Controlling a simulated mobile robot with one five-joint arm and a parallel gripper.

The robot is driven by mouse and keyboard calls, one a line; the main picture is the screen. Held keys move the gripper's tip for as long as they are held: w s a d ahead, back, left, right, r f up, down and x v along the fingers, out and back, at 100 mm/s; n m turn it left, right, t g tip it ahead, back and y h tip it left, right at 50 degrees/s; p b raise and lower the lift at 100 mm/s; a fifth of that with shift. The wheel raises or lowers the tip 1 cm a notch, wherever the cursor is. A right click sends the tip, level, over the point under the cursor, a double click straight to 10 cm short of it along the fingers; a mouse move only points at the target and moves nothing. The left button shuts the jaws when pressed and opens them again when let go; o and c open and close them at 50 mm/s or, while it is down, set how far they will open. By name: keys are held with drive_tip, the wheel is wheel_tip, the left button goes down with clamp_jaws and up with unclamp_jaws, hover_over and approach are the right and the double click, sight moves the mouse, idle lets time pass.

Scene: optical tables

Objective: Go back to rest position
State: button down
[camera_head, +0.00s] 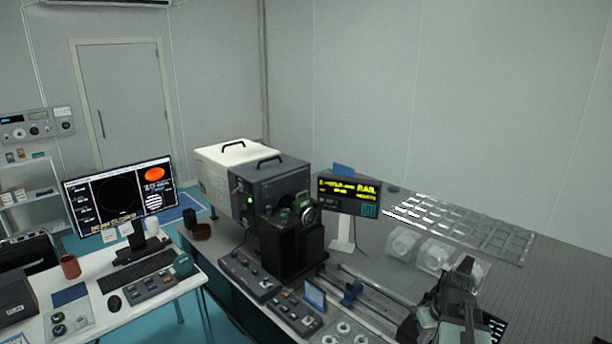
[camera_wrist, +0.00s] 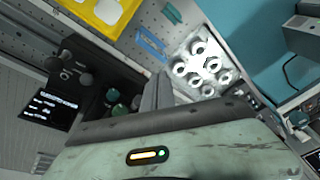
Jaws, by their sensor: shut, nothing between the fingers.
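My gripper (camera_head: 465,268) is at the lower right in the head view, above the optical table (camera_head: 560,275). Its dark jaws point upward in the picture and look shut and empty. In the wrist view my gripper (camera_wrist: 157,92) also shows, with its pale green housing filling the bottom. A tray with several round white-rimmed parts (camera_wrist: 203,67) lies beyond the fingers.
A black instrument (camera_head: 290,235), a yellow-text display (camera_head: 349,195), rails (camera_head: 375,290) and clear blocks (camera_head: 433,252) stand on the table near my arm. A desk with a monitor (camera_head: 120,198) is at left. The table's right side looks free.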

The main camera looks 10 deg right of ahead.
drive_tip(key=a+f+g+b, duration=0.1)
drive_tip(key=a+f, duration=0.1)
drive_tip(key=a, duration=1.1)
drive_tip(key=a+f+g+b, duration=0.1)
drive_tip(key=a+f+b, duration=0.1)
drive_tip(key=a, duration=1.2)
drive_tip(key=shift+w+a+f+h, duration=0.15)
drive_tip(key=shift+w+f+h, duration=0.2)
drive_tip(key=shift+h, duration=0.05)
